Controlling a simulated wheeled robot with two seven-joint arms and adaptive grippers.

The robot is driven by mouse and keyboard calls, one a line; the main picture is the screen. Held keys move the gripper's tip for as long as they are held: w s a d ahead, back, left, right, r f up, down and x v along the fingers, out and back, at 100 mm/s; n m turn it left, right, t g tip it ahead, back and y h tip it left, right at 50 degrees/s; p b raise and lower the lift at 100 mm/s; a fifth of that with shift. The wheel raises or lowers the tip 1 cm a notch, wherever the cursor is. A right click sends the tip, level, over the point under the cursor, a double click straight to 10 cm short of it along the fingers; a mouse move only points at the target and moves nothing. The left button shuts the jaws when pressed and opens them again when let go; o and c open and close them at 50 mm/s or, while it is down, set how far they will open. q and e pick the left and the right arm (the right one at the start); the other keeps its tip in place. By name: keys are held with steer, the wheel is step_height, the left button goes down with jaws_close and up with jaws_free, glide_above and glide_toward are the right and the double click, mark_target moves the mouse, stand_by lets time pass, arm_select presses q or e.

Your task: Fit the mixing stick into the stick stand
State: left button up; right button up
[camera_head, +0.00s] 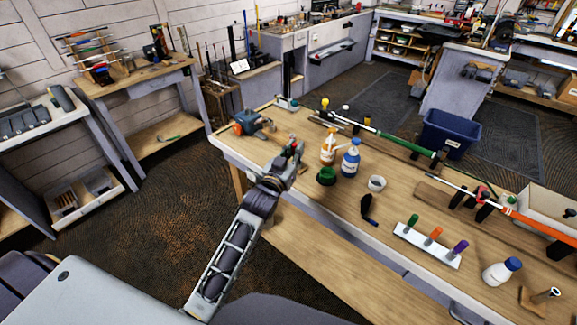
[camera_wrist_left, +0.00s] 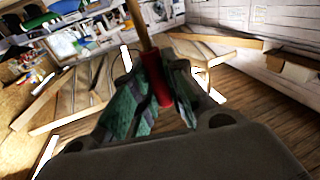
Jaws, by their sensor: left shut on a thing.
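The mixing stick shows in the left wrist view as a tan wooden rod with a red section (camera_wrist_left: 158,82). My left gripper (camera_wrist_left: 160,92) is shut on the red section, and the rod runs up out of the frame. In the head view my left gripper (camera_head: 291,158) is over the front edge of the workbench, left of the green cup, with a bit of red at its tip. A small wooden block with a metal tube (camera_head: 532,301) at the bench's right end may be the stick stand; I cannot tell for sure. My right gripper is not in view.
On the workbench (camera_head: 295,122) are a green cup (camera_head: 326,177), two bottles (camera_head: 350,160), a white cup (camera_head: 376,183), a dark brush (camera_head: 367,208) and a white rack (camera_head: 408,236) with three coloured grips. A white bottle (camera_head: 497,273) stands near the wooden block. Clubs lie along the back.

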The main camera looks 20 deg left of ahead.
arm_select(q)
steer(key=w+d+r+p, duration=0.1)
steer(key=w+d+r, duration=0.1)
steer(key=w+r, duration=0.65)
steer(key=w+a+f+n+y, duration=0.2)
steer(key=w+a+f+y, duration=0.1)
steer(key=a+f, duration=0.1)
steer(key=shift+w+f+g+y, duration=0.2)
steer(key=shift+f+g+y, duration=0.2)
steer(key=shift+f, duration=0.1)
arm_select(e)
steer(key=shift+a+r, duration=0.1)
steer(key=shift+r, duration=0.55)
arm_select(q)
steer(key=shift+f, duration=0.1)
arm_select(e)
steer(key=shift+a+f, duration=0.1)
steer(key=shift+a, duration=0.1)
arm_select(q)
steer(key=shift+f+b, duration=2.35)
steer(key=shift+f, duration=0.45)
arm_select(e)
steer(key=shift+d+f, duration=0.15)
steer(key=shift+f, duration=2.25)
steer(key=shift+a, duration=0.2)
